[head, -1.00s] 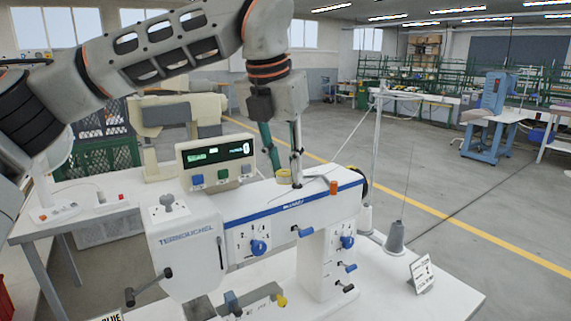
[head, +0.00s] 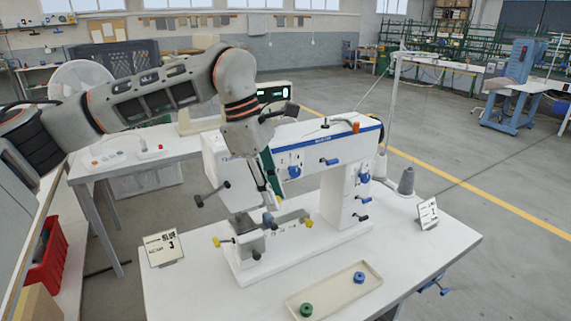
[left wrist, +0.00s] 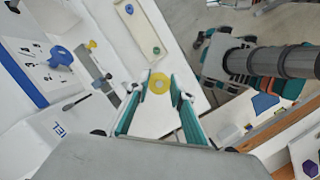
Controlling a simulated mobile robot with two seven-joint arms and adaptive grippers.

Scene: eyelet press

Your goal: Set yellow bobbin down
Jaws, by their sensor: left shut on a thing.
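My left gripper (head: 272,203) is in front of the white sewing machine (head: 230,160), fingers pointing down. In the left wrist view its fingertips (left wrist: 160,90) are closed on the yellow bobbin (left wrist: 159,82), a flat ring with a centre hole. The bobbin is held above the white table. In the head view I cannot make out the bobbin. A beige tray (head: 335,291) lies on the table's front part, with a green bobbin (head: 306,309) and a blue bobbin (head: 359,277) in it, apart. The tray (left wrist: 139,28) also shows at the top of the left wrist view. My right gripper is not in view.
A small clamp fixture with yellow knobs (head: 308,222) stands below my left gripper. Printed cards stand at left (head: 162,248) and right (head: 428,213). A grey thread cone (head: 406,181) stands behind. Table between the fixture and left card is clear.

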